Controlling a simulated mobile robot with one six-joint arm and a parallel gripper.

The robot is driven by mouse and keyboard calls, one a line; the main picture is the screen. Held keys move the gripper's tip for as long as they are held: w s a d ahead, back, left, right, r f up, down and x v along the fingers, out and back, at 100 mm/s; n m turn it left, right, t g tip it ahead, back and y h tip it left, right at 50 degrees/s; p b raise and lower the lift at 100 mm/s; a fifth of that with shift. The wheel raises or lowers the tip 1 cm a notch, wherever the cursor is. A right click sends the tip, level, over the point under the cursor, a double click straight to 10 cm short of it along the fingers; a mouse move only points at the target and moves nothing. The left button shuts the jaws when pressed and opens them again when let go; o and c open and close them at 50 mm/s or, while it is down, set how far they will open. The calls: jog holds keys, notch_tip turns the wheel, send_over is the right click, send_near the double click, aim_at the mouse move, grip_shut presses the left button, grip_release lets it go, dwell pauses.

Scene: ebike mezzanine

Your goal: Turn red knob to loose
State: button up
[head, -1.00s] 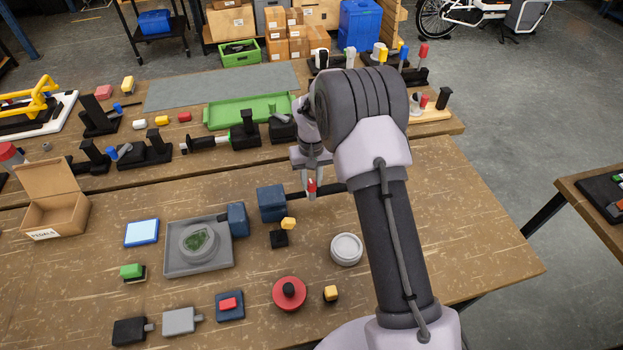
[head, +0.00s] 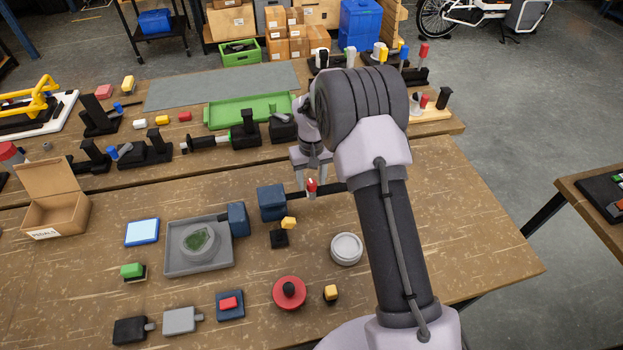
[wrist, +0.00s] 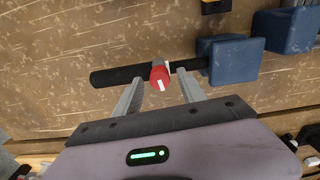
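The red knob (head: 311,185) sits on a black bar (head: 332,187) that extends from a blue block (head: 272,203). In the wrist view the red knob (wrist: 160,77) shows a white mark on its face, and a small light piece lies just behind it. The black bar (wrist: 115,76) runs across that view from the blue block (wrist: 231,58). My gripper (head: 313,182) is open. In the wrist view its two fingers (wrist: 160,88) are spread to either side of the knob, with visible gaps, and hold nothing.
A yellow-topped black piece (head: 279,239), a pale round dish (head: 346,249) and a red disc (head: 289,293) stand in front.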

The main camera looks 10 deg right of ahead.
aim_at(312, 182)
notch_tip(312, 182, up, 18)
jog(key=p, duration=0.3)
jog(key=shift+f, duration=0.25)
jog(key=s+a+r+m+t+y+b, duration=0.1)
jog(key=s+r+t+b, duration=0.1)
jog(key=s+b, duration=0.5)
jog(key=s+a+r+m+t+b, duration=0.1)
jog(key=s+r+m+b, duration=0.2)
jog(key=s, duration=0.6)
jog(key=s+a+f+t+b, duration=0.1)
jog(key=s+f+b, duration=0.3)
jog(key=s, duration=0.4)
jog(key=s+a+f+m+t+y+b, duration=0.1)
jog(key=s+f+b, duration=0.2)
jog(key=s, duration=0.5)
jog(key=shift+s+f+t+b, duration=0.2)
jog(key=shift+f+t+b, duration=0.2)
jog(key=shift+f, duration=0.1)
